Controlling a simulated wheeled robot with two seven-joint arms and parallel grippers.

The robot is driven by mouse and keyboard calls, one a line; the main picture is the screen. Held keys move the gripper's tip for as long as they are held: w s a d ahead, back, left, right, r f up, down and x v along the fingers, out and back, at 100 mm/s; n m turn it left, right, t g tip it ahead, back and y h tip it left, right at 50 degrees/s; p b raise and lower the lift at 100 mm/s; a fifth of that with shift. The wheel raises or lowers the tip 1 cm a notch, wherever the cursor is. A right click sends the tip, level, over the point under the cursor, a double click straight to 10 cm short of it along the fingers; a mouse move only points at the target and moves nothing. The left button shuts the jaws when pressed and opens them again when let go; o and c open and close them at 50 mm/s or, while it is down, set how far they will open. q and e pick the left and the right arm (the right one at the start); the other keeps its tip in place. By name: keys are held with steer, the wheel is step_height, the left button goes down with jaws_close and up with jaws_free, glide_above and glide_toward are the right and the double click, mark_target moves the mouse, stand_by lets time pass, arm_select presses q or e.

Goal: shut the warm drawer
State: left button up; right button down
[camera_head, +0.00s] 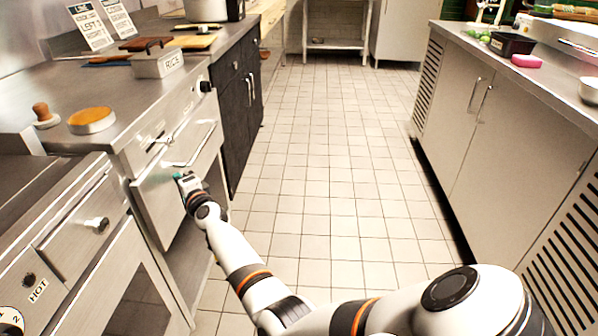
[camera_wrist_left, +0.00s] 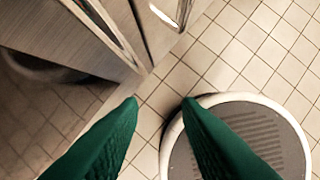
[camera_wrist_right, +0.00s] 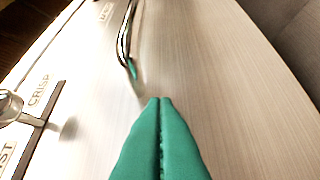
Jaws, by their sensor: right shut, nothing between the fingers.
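A pale steel drawer front with a bar handle (camera_head: 203,146) is in the counter at left in the head view. I take it as the warm drawer (camera_head: 153,205); how far it stands out is hard to tell. My right gripper (camera_head: 180,177) is at this front, below the handle's near end. In the right wrist view its green fingers (camera_wrist_right: 160,100) are shut and empty, pointing at the pale front (camera_wrist_right: 225,95), with the handle (camera_wrist_right: 124,45) ahead. Contact is unclear. My left gripper (camera_wrist_left: 162,101) is open and empty above the floor; the head view does not show it.
A knob (camera_wrist_right: 10,106) sits beside a CRISP label in the right wrist view. Dark cabinet doors (camera_head: 238,115) lie beyond the drawer, and a HOT-labelled unit (camera_head: 70,240) is nearer. The tiled aisle (camera_head: 335,150) is clear up to the right counter (camera_head: 465,130).

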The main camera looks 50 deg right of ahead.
arm_select(q)
steer(key=shift+a+r, duration=0.15)
steer(key=shift+r, duration=0.3)
arm_select(e)
steer(key=shift+w+a+r, duration=0.15)
steer(key=shift+w+a, duration=0.15)
steer(key=shift+w, duration=0.05)
